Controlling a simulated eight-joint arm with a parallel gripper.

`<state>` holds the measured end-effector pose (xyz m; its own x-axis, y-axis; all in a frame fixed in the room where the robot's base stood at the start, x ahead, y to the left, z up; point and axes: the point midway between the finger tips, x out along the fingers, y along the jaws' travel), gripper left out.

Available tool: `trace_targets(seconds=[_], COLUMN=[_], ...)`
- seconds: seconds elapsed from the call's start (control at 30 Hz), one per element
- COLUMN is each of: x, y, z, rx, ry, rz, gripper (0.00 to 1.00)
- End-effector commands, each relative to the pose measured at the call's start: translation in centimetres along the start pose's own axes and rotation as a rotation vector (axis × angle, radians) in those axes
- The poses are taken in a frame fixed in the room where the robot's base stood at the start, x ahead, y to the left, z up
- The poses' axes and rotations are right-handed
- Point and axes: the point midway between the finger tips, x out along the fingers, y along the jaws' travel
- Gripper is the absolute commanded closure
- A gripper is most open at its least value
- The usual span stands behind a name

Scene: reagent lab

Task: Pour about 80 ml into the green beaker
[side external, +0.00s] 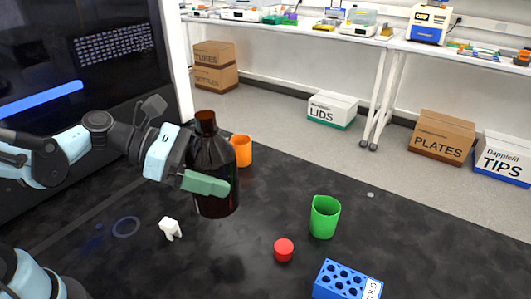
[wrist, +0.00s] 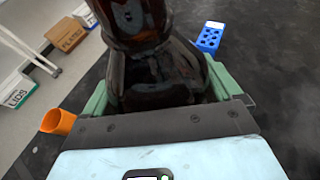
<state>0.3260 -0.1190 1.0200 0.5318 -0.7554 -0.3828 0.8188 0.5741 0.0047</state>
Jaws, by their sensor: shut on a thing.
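My gripper (side external: 203,182) is shut on a dark brown bottle (side external: 213,158), with its green fingers around the bottle's body. The bottle is upright and its neck is open, with no cap on it. The bottle fills the middle of the wrist view (wrist: 155,70), between the green fingers. I cannot tell whether its base touches the table, and its liquid level cannot be made out. The green beaker (side external: 324,218) stands upright on the black table to the right of the bottle, apart from it. The green beaker is not visible in the wrist view.
An orange beaker (side external: 242,151) stands just behind the bottle. A red cap (side external: 284,250) lies left of and in front of the green beaker. A blue rack (side external: 340,282) is at the front right. A small white object (side external: 170,228) lies at the left. The table between bottle and green beaker is clear.

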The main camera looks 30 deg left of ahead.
Motion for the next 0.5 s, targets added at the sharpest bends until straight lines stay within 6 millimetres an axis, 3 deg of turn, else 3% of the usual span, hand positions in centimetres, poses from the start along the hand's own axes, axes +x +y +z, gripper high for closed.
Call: trace_targets(seconds=[0.5], x=[5.3], y=[5.2], z=[1.9], rx=[-0.001], ry=[0.003], rz=[-0.002], gripper=[0.66])
